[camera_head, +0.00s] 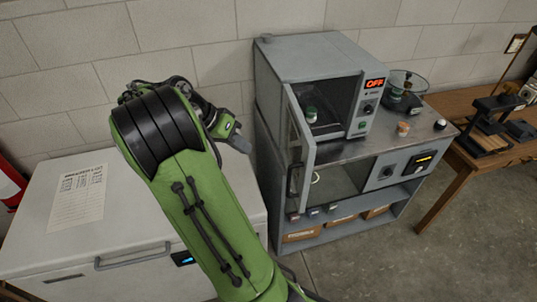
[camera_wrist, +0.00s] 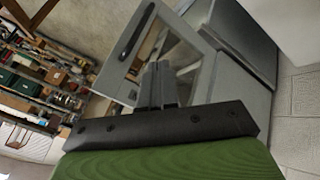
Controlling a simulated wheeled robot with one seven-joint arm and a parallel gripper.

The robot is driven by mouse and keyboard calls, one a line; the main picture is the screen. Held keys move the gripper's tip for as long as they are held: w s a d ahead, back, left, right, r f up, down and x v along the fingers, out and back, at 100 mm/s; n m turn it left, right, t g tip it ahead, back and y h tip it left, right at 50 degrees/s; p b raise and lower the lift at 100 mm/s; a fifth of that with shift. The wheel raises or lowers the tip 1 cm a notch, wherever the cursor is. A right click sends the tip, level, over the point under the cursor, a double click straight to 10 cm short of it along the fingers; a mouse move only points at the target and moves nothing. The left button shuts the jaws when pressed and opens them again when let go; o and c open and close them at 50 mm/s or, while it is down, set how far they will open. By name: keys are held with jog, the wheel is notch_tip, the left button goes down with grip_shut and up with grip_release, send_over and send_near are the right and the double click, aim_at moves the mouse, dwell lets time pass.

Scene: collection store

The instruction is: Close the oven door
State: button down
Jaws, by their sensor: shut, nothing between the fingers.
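The oven (camera_head: 305,60) is a grey box on a metal bench, with a red OFF display at its upper right. Its door (camera_head: 308,152) is hinged at the left and stands wide open toward the camera, with a dark handle low on its outer edge. A green-topped jar (camera_head: 311,115) sits inside the oven. My gripper (camera_head: 240,144) is shut and empty, to the left of the open door, on its outer side. In the wrist view my gripper's fingers (camera_wrist: 158,85) are together in front of the framed door (camera_wrist: 205,43); whether they touch it I cannot tell.
A white chest (camera_head: 130,235) with a paper sheet on top stands at the left. The bench (camera_head: 400,145) holds a glass vessel (camera_head: 403,88) and small items right of the oven. A wooden table (camera_head: 470,165) is at the right. The floor in front is clear.

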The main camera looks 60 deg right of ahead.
jog(key=s+d+f+b, duration=0.2)
jog(key=s+d+f, duration=0.2)
jog(key=s+f, duration=0.4)
jog(key=shift+s+b, duration=0.15)
jog(key=shift+b, duration=0.2)
jog(key=shift+s+d, duration=0.1)
jog(key=shift+d, duration=0.05)
